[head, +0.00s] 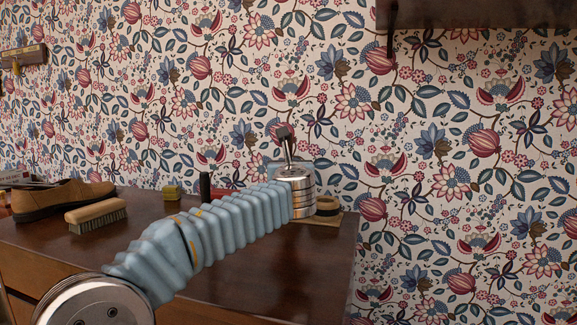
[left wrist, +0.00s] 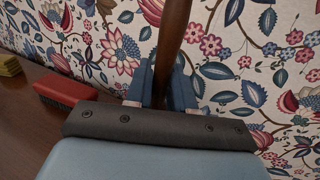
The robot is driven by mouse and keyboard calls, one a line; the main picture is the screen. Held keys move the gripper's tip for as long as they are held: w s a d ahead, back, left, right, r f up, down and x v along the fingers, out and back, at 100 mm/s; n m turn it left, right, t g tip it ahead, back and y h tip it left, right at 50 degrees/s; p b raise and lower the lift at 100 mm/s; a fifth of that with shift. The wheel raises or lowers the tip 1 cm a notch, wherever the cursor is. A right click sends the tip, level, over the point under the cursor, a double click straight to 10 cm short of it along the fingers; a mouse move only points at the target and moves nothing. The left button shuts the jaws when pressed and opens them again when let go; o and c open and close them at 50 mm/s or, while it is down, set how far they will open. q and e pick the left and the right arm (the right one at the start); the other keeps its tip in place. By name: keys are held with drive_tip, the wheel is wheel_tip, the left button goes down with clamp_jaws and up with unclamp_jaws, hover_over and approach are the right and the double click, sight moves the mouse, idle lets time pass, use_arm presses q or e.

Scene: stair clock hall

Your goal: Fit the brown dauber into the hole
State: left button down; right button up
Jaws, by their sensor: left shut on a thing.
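The brown dauber shows in the left wrist view as a brown wooden handle (left wrist: 172,40) running up out of the frame. My left gripper (left wrist: 155,80) is shut on it, with a blue finger on each side. In the head view my left gripper (head: 286,140) is raised above the back right of the brown table, in front of the wallpaper; the dauber is hard to make out there. A round dark and tan piece (head: 327,206) on a light base stands just right of my wrist, partly hidden by it. I cannot make out the hole. My right gripper is not in view.
A red brush (left wrist: 65,88) shows in the left wrist view. A dark shelf (head: 480,14) hangs at upper right.

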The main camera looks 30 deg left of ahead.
use_arm(q)
drive_tip(key=shift+f+b, duration=1.95)
drive_tip(key=shift+f, duration=0.3)
drive_tip(key=c, duration=0.9)
unclamp_jaws()
drive_tip(key=shift+s+d, duration=0.45)
drive_tip(key=shift+s, duration=0.15)
drive_tip(key=b+v, duration=0.1)
drive_tip(key=v, duration=1.1)
drive_tip(key=shift+s, duration=0.2)
